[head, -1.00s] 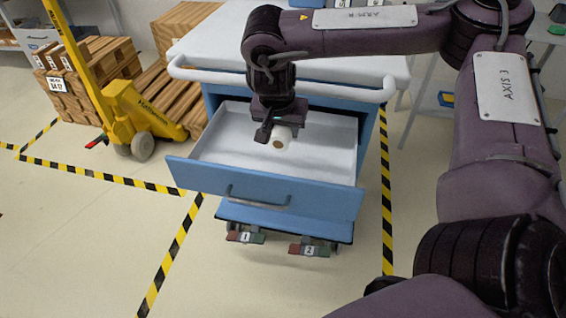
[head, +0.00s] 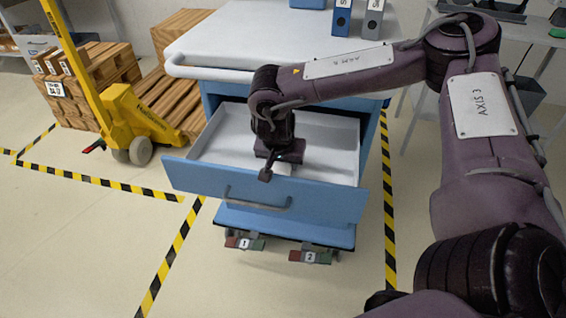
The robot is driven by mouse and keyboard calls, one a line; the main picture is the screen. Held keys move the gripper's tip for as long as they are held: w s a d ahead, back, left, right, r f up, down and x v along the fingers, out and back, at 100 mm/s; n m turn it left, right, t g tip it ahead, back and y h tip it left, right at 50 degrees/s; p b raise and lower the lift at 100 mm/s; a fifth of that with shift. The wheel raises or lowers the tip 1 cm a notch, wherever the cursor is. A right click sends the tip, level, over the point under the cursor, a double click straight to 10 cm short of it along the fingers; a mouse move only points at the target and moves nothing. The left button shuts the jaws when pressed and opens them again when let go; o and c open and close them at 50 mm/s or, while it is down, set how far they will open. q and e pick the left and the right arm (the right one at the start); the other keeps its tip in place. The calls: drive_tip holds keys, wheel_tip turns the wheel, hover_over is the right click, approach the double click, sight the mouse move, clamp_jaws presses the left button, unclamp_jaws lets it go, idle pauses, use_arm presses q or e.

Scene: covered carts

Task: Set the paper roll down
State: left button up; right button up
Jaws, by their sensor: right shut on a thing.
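My right gripper (head: 279,163) is down inside the open blue drawer (head: 262,190), close behind its front panel. It is shut on the paper roll (head: 284,169), a small white cylinder. Only a little of the roll shows between the fingers; its lower part is hidden behind the drawer front. I cannot tell whether the roll touches the drawer floor. My left gripper is not in view.
The drawer's white interior (head: 325,145) looks empty around the gripper. The cart's white top (head: 260,45) and push rail are above. Two binders (head: 343,18) stand at the back. A yellow pallet jack (head: 125,110) and wooden crates are at the left.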

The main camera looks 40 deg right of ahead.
drive_tip(key=o, duration=1.1)
drive_tip(key=shift+c, duration=0.2)
drive_tip(key=shift+a+r, duration=0.1)
drive_tip(key=shift+r, duration=0.1)
drive_tip(key=p+v, duration=0.2)
drive_tip(key=v, duration=0.6)
drive_tip(key=shift+r, duration=0.15)
drive_tip(key=p+v, duration=0.1)
drive_tip(key=v, duration=0.2)
drive_tip(key=shift+r, duration=0.1)
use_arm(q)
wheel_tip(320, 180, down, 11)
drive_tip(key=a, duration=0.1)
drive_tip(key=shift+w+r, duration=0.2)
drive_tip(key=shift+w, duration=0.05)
use_arm(e)
drive_tip(key=shift+s+a, duration=0.1)
drive_tip(key=shift+s, duration=0.05)
